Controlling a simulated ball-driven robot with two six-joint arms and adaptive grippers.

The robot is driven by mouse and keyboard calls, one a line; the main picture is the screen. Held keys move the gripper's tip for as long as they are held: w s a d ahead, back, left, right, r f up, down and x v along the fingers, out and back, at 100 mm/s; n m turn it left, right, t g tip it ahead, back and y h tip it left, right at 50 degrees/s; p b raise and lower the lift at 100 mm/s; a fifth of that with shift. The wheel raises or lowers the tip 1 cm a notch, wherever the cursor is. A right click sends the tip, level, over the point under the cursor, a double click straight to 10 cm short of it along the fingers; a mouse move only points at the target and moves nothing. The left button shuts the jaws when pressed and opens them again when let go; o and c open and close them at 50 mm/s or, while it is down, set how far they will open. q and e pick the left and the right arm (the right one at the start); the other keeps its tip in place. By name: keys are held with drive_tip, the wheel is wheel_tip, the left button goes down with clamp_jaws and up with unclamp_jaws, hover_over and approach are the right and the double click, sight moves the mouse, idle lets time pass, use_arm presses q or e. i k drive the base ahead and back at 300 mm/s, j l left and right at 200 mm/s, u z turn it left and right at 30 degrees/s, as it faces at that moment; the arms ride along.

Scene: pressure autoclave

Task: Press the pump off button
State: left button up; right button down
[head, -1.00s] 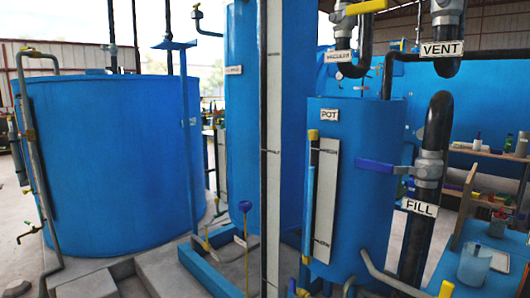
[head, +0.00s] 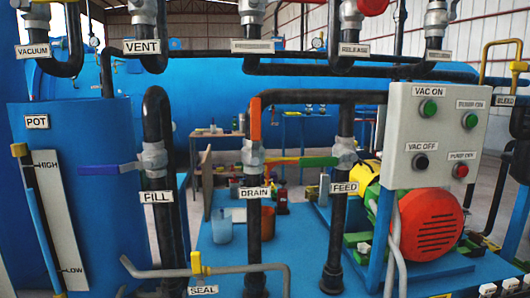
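The grey control box (head: 440,133) stands at the right of the head view. The red button (head: 460,170) is at its lower right, under a small label that seems to read PUMP OFF (head: 463,155). Above it is a green button (head: 470,120) with a blurred label. On the box's left side are a green VAC ON button (head: 428,107) and a dark VAC OFF button (head: 421,161). Neither of my grippers shows in this view.
A red motor (head: 428,224) sits below the box. Pipes labelled FILL (head: 157,197), DRAIN (head: 255,193) and FEED (head: 344,187) stand left of it. The blue POT tank (head: 95,190) is at far left. Overhead pipes cross above.

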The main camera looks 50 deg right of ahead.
sight(463, 171)
drive_tip(key=z, duration=2.6)
